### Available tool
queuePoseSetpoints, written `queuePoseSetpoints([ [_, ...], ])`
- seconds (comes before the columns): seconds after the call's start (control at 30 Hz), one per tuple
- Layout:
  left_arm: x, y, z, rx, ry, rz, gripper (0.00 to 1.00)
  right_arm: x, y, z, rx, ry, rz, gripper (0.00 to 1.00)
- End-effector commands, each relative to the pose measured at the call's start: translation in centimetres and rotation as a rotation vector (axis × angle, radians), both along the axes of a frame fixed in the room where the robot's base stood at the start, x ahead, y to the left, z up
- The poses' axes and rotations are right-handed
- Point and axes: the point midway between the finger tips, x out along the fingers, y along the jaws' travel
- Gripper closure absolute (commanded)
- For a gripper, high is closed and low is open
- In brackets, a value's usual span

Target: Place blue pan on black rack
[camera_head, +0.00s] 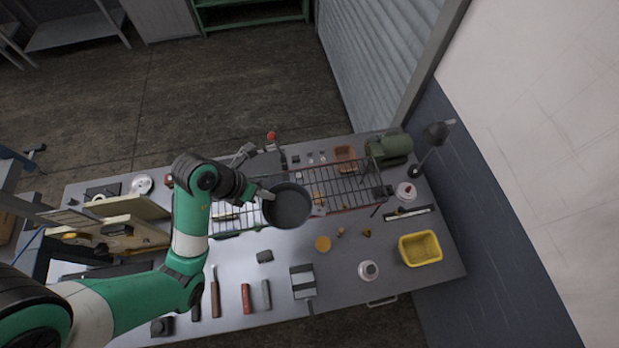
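The pan (287,207) is round and dark grey-blue, in the middle of the head view. My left gripper (264,194) comes in from the left and is at the pan's left edge, where it looks shut on the pan's short handle. The pan overlaps the left part of the dark wire rack (350,190) in the picture. I cannot tell whether the pan touches the rack or is held above it. The pan and my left arm hide part of the rack. My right gripper is not in view.
A yellow basket (420,249) stands at the right of the grey workbench (340,275). A green machine (391,149) and a dark lamp (434,136) are at the back right. Several hand tools lie along the front. A wooden box (125,222) stands at left.

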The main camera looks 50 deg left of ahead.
Motion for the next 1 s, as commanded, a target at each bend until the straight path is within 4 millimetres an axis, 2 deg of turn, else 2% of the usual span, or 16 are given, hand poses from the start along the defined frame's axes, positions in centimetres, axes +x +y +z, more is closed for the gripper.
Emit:
queuePoseSetpoints([
  [0.03, 1.2, 0.3, -1.2, 0.001, -0.004, -0.002, 1.00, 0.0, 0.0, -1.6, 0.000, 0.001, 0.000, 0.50],
  [0.2, 5.7, 1.8, -3.9, 0.003, -0.005, -0.002, 1.00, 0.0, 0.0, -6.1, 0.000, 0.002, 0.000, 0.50],
  [0.3, 8.2, 2.6, -4.9, 0.001, -0.002, -0.001, 1.00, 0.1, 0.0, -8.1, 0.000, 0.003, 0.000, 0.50],
  [0.37, 9.1, 2.8, -5.8, -0.002, 0.003, -0.001, 1.00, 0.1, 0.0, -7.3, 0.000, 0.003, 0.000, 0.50],
  [0.5, 11.1, 3.5, -8.1, 0.000, 0.001, 0.000, 1.00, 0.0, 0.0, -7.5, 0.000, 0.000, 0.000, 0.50],
  [0.57, 11.6, 3.6, -8.6, 0.001, -0.001, -0.001, 1.00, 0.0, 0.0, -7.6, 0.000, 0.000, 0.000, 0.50],
  [0.77, 12.0, 3.8, -9.2, 0.001, -0.002, 0.000, 1.00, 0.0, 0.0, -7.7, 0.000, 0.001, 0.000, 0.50],
  [1.0, 12.3, 3.9, -12.5, -0.002, 0.001, 0.000, 1.00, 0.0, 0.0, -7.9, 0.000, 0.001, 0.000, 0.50],
])
